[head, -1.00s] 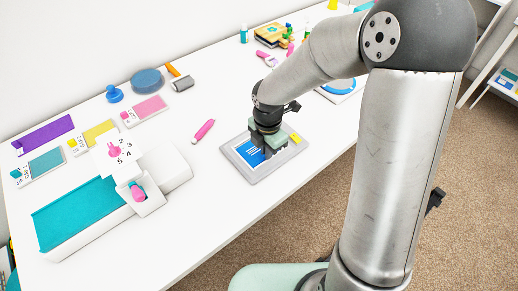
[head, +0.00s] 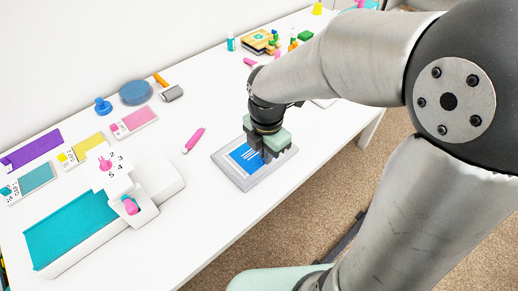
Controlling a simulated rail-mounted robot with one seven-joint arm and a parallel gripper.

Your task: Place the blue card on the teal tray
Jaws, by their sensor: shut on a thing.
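The blue card (head: 241,156), with white print, lies in a grey frame (head: 252,183) near the table's front edge. My gripper (head: 269,158) points down at the card's right end and is shut on it. The fingertips and the grip point are partly hidden, and no gap between card and frame can be made out. The teal tray (head: 70,232) is at the lower left, a wide flat teal surface joined to a white device (head: 155,185). It is bare and well to the left of my gripper.
A numbered white block (head: 117,160) with pink knobs stands by the tray. Purple, yellow, teal and pink (head: 135,119) pieces lie behind. The table between the frame and the device is mostly clear.

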